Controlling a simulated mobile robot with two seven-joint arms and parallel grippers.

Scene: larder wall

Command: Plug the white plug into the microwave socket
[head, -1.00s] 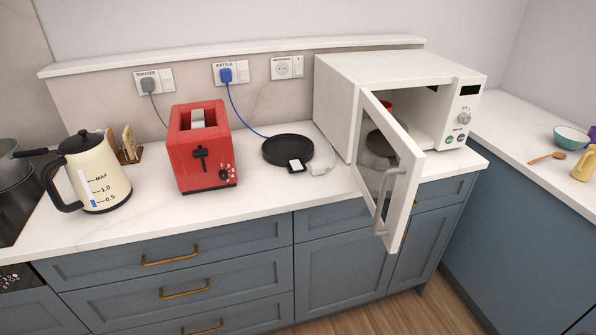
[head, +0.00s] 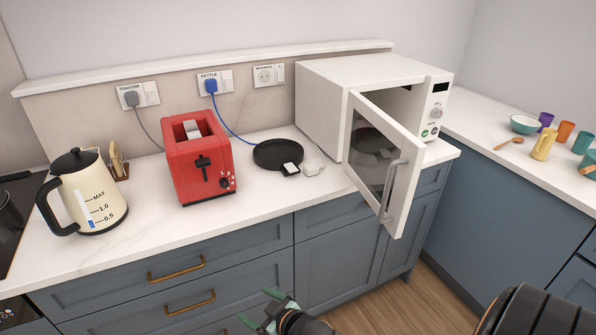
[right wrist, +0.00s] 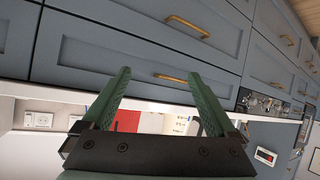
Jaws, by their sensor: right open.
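My right gripper (head: 261,308) is open and empty, low in front of the drawers and well away from the plug. Its two green fingers show spread apart in the right wrist view (right wrist: 156,78). My left gripper is not in view.
The microwave (head: 360,85) stands right of the socket, its door (head: 385,165) swung open over the counter edge. The red toaster (head: 198,160) and the cream kettle (head: 88,195) stand left. Blue and grey plugs fill the other sockets.

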